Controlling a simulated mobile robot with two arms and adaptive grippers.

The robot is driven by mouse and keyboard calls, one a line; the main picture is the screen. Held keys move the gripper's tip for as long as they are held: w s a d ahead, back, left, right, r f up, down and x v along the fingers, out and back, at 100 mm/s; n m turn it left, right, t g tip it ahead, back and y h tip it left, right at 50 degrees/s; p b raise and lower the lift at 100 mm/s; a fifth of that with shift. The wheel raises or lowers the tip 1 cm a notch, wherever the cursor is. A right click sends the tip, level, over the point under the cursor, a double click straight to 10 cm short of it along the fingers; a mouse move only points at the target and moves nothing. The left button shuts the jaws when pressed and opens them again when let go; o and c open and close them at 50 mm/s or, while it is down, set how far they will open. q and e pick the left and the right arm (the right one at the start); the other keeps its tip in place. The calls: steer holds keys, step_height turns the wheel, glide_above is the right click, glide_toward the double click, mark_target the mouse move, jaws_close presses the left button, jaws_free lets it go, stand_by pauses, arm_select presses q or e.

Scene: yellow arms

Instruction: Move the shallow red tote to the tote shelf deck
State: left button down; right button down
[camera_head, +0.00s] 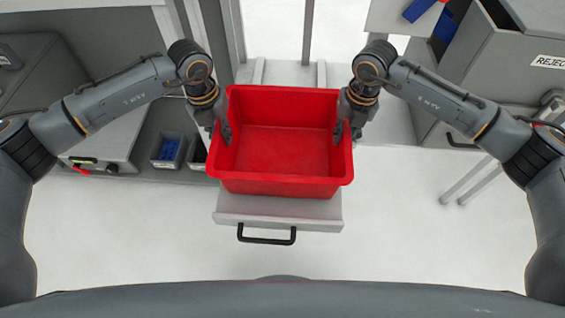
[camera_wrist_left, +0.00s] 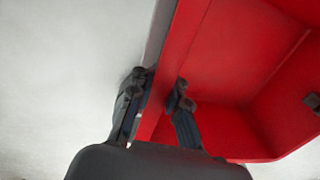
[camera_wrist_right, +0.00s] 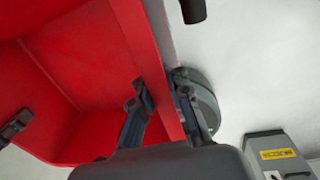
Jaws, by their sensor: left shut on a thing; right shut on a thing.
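The shallow red tote (camera_head: 284,145) is empty and sits in the middle of the head view, held from both sides above or at a grey drawer unit. My left gripper (camera_head: 220,128) is shut on the tote's left wall; in the left wrist view its fingers (camera_wrist_left: 158,95) straddle the red rim. My right gripper (camera_head: 345,128) is shut on the right wall; in the right wrist view its fingers (camera_wrist_right: 160,100) straddle the rim. The tote also shows in the left wrist view (camera_wrist_left: 230,60) and the right wrist view (camera_wrist_right: 80,60). I cannot identify the tote shelf deck for sure.
Below the tote is a grey drawer front (camera_head: 280,212) with a black handle (camera_head: 266,236). Small dark bins with blue contents (camera_head: 168,150) stand at left. A grey cabinet marked REJECT (camera_head: 500,75) stands at right. The pale floor in front is clear.

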arm_select(q)
steer(key=shift+a+f, duration=0.3)
steer(key=shift+f, duration=0.15)
arm_select(e)
steer(key=shift+d+f, duration=0.3)
steer(key=shift+f, duration=0.2)
arm_select(q)
steer(key=c, duration=1.3)
jaws_free()
steer(key=shift+r, duration=0.1)
arm_select(e)
steer(key=c, duration=1.3)
jaws_free()
steer(key=shift+r, duration=0.1)
arm_select(q)
steer(key=shift+d, duration=0.15)
arm_select(e)
steer(key=shift+a, duration=0.15)
arm_select(q)
steer(key=shift+r, duration=0.1)
arm_select(e)
steer(key=shift+a, duration=0.1)
